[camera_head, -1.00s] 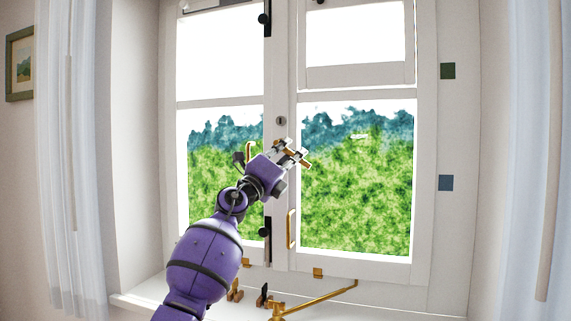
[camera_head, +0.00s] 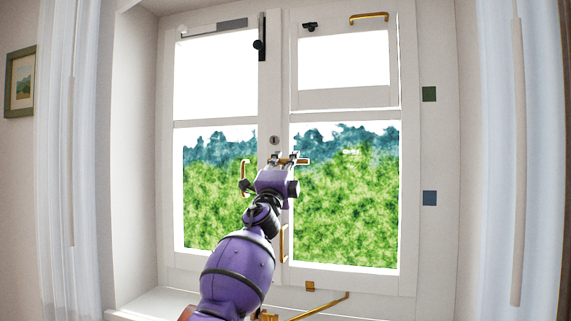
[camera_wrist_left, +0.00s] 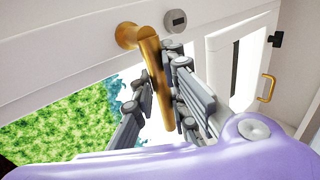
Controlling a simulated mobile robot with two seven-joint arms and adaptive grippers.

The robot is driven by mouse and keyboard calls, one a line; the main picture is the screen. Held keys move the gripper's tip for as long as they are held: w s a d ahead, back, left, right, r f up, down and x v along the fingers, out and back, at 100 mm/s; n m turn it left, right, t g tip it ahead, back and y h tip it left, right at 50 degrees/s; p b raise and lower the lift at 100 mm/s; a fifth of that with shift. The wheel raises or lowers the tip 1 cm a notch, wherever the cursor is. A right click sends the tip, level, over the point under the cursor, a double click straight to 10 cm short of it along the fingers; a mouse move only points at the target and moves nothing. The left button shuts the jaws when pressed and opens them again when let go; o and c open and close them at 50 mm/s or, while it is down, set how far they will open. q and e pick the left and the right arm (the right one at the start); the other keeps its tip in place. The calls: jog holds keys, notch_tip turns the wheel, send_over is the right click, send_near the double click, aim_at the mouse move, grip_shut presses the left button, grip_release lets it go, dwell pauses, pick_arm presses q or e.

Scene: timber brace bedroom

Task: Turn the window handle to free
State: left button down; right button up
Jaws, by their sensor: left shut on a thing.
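The brass window handle (camera_head: 301,161) sits on the middle stile of the white window, just below a small grey keyhole plate (camera_head: 274,140). In the head view its lever lies about level, pointing right. In the left wrist view the handle (camera_wrist_left: 152,62) shows its round base and its bar running down between the fingers. My left gripper (camera_head: 288,158) is shut on the bar, with a finger on each side; its fingers also show in the left wrist view (camera_wrist_left: 165,105). My right gripper is not in view.
Brass pulls stand on the left sash (camera_head: 243,176), right sash (camera_head: 283,243) and top vent (camera_head: 370,16). A brass stay (camera_head: 320,306) lies low by the sill (camera_head: 150,304). White curtains (camera_head: 68,160) hang at both sides.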

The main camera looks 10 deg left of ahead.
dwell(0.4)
pick_arm(q)
jog(key=c, duration=1.7)
grip_release()
jog(key=shift+c, duration=0.2)
jog(key=shift+a, duration=0.1)
jog(key=shift+s+a, duration=0.2)
jog(key=shift+s, duration=0.3)
jog(key=v, duration=1.1)
jog(key=shift+d+f, duration=0.2)
jog(key=shift+d, duration=0.1)
